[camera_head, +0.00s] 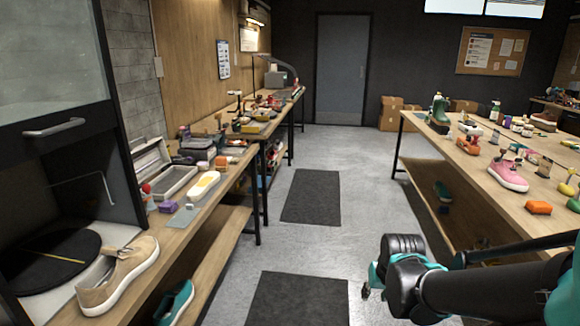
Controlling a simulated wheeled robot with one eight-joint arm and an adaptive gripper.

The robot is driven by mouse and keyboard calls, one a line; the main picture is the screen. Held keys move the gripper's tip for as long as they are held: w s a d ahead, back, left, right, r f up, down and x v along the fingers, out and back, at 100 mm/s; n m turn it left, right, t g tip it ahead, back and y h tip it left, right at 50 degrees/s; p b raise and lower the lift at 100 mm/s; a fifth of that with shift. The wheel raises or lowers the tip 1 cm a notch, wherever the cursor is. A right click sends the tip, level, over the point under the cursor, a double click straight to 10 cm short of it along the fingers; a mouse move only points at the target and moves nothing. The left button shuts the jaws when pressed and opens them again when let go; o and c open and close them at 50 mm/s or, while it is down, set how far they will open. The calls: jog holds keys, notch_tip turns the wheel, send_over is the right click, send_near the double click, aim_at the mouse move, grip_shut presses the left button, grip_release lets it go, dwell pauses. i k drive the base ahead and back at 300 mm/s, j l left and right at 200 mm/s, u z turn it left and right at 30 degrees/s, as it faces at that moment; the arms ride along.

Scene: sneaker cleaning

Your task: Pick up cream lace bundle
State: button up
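I cannot make out a cream lace bundle for certain; the small items on the benches are too small to tell apart. My gripper (373,283) is at the lower right, at the end of my black and teal arm. It hangs over the open floor between the benches, away from both tabletops. Its fingers are mostly hidden behind the wrist, so I cannot tell whether they are open. I see nothing held in it.
A tan sneaker (118,277) sits on the near left bench beside a dark booth (65,130). A grey tray (178,182) and a white-and-yellow item (203,187) lie farther along. The right bench holds a pink shoe (508,174) and an orange block (538,208). The aisle with dark mats (311,197) is clear.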

aim_at(230, 160)
jog(key=i, duration=1.65)
